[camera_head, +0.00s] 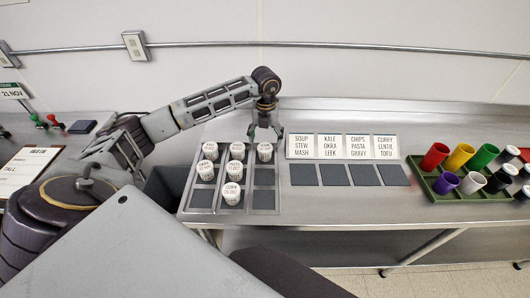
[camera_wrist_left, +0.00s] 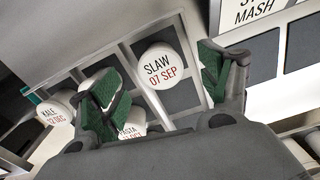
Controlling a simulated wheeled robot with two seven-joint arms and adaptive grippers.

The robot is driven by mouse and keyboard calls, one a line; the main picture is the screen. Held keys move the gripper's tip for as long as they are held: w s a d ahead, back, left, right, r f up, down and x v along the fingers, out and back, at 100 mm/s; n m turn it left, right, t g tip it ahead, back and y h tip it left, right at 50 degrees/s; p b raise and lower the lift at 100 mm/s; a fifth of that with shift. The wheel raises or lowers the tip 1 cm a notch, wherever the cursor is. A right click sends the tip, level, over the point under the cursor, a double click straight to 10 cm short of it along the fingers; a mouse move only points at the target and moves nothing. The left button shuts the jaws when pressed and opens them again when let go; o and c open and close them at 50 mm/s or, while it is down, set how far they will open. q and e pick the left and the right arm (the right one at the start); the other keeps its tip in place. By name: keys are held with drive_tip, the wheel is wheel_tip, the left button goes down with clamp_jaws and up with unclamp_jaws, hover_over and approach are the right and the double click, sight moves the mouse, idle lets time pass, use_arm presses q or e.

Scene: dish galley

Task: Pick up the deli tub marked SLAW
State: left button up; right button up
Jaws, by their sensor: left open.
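The deli tub marked SLAW (camera_wrist_left: 160,62) has a round white lid reading SLAW, with 07 SEP in red. It stands upright in a tray compartment, ahead of and between the fingers of my left gripper (camera_wrist_left: 158,80) in the left wrist view. In the head view my left gripper (camera_head: 266,132) is open and points down just above a white tub (camera_head: 265,153) at the tray's back right, which appears to be this one. The fingers hold nothing. How far they are from the tub is hard to tell. My right gripper is not in view.
The compartmented tray (camera_head: 250,201) holds several other white tubs, including KALE (camera_wrist_left: 54,112) and one partly hidden by a finger (camera_wrist_left: 131,130). Label cards (camera_head: 341,147) stand right of it, with dark squares in front. A green rack (camera_head: 450,196) of coloured cups is farther right.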

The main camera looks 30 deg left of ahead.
sight(265, 146)
use_arm(q)
drive_tip(key=shift+s+f+p, duration=0.15)
drive_tip(key=shift+f+p, duration=0.6)
drive_tip(key=shift+f, duration=1.8)
drive_tip(key=c, duration=1.2)
